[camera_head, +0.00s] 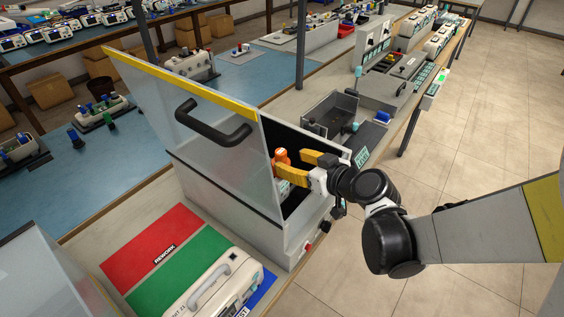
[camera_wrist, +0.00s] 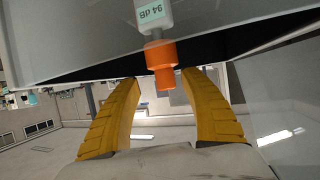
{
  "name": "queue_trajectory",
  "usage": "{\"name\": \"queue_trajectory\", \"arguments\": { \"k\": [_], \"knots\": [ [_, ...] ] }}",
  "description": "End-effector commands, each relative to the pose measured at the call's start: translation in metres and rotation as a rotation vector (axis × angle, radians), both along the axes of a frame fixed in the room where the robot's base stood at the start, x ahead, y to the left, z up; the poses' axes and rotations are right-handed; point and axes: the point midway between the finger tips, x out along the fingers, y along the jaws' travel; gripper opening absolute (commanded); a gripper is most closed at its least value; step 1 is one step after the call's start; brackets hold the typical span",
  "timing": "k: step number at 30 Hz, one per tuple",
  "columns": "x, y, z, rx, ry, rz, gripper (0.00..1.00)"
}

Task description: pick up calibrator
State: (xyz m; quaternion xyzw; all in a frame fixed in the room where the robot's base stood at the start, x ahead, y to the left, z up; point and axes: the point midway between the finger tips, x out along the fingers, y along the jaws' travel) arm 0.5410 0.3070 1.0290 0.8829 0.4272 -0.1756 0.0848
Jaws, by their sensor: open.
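The calibrator is an orange-ended device with a light grey body marked "94 dB". In the head view its orange part (camera_head: 282,155) shows at the open side of a grey box with a clear lid. In the wrist view the calibrator (camera_wrist: 159,60) hangs at top centre, orange end towards my gripper. My gripper (camera_head: 293,165) has yellow fingers and is open. In the wrist view my gripper (camera_wrist: 160,78) has one finger on each side of the orange end, with gaps visible. I cannot tell whether either finger touches it.
The grey box (camera_head: 225,205) has a raised clear lid with a black handle (camera_head: 212,124) close to my gripper. A red, green and blue mat (camera_head: 150,250) with a white handled device (camera_head: 215,285) lies in front. Open floor (camera_head: 480,130) is to the right.

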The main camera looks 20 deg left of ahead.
Motion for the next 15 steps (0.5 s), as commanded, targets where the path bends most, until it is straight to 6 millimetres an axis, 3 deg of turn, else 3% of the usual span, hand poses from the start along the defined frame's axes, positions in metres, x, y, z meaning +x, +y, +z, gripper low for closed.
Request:
{"name": "queue_trajectory", "arguments": {
  "k": [9, 15],
  "knots": [
    [0.020, 0.037, -0.017, 0.000, 0.000, 0.001, 0.53],
    [0.024, 0.040, -0.016, 0.000, 0.000, -0.001, 0.53]
  ]
}}
